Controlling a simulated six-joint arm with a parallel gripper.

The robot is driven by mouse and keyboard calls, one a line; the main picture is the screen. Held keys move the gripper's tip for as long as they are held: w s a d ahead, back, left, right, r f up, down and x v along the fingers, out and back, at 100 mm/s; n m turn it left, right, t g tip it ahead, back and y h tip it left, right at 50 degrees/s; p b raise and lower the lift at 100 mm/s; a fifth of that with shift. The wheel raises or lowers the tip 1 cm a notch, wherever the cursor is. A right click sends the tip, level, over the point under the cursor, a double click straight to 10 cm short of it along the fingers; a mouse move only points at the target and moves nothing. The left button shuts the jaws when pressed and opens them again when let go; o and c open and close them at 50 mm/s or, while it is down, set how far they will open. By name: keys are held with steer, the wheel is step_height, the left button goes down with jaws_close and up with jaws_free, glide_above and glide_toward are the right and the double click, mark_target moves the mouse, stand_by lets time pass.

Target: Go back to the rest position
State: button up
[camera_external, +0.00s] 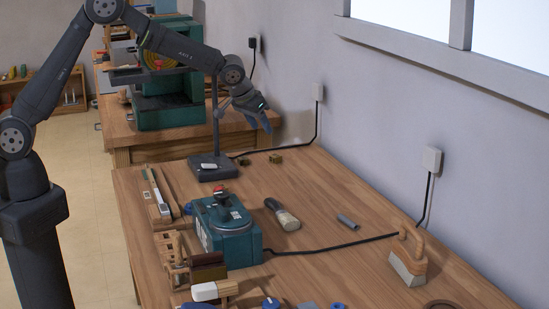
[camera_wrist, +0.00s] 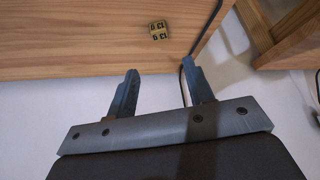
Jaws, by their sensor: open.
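My gripper (camera_external: 259,122) is held in the air above the far end of the wooden workbench (camera_external: 325,205), close to the grey wall. Its two blue fingers point downward and stand apart. In the wrist view my gripper (camera_wrist: 159,90) is open, with nothing between the fingers. A small brass-coloured block with dark markings (camera_wrist: 158,30) lies on the wood beyond the fingertips, not touched. No piano keys can be made out in either view.
A dark lamp-like stand (camera_external: 213,168) rises close beside my gripper. A teal box (camera_external: 228,228), a brush-like tool (camera_external: 283,214) and a wood-handled block (camera_external: 408,262) sit on the bench. Small brass blocks (camera_external: 275,158) lie near the wall. A black cable (camera_external: 335,247) crosses the bench.

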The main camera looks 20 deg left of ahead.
mark_target(277, 155)
stand_by(0.3)
steer(key=x, duration=1.1)
steer(key=shift+w+d+f, duration=0.1)
steer(key=shift+f, duration=0.3)
steer(key=shift+w+d+r, duration=0.1)
steer(key=shift+w+r, duration=0.05)
steer(key=shift+r, duration=1.35)
